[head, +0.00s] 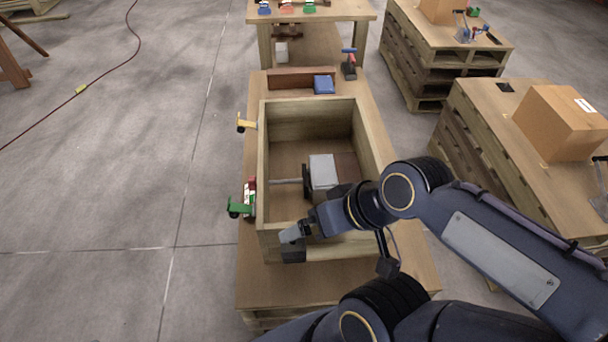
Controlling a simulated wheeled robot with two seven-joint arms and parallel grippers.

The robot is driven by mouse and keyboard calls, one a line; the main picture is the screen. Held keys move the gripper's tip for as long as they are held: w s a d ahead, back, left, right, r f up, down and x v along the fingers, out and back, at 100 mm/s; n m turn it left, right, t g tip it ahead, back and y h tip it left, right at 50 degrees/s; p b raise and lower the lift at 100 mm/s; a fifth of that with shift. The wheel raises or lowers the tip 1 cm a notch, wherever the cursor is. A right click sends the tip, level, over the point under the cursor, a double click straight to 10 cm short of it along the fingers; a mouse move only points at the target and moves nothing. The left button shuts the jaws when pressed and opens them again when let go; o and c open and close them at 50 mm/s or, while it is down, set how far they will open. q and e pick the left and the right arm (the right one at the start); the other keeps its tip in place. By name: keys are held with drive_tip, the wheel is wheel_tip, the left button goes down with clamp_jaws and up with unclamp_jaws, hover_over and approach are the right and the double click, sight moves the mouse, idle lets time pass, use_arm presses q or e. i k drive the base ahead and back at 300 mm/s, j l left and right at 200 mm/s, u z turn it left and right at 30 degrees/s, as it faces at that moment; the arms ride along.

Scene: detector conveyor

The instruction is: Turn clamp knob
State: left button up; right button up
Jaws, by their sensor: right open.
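A green clamp (240,206) with a red part is on the left side of the open wooden box (310,243), near its front corner. A yellow clamp (246,122) is on the same side, farther back. Which of their parts is a knob is too small to tell. My right gripper (291,243) is open at the box's front wall, with its tips toward the left. It is to the right of the green clamp and apart from it. My left gripper is not in view.
A grey block (323,171) with a thin rod lies inside the box. A blue item (324,85) and a red-and-blue tool (349,63) are behind the box on the table. A cardboard carton (560,125) stands on pallets at right.

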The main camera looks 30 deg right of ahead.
sight(252, 184)
drive_tip(key=j+z, duration=0.95)
drive_tip(key=j, duration=0.15)
drive_tip(key=k+j+z, duration=0.2)
drive_tip(key=j+z, duration=0.3)
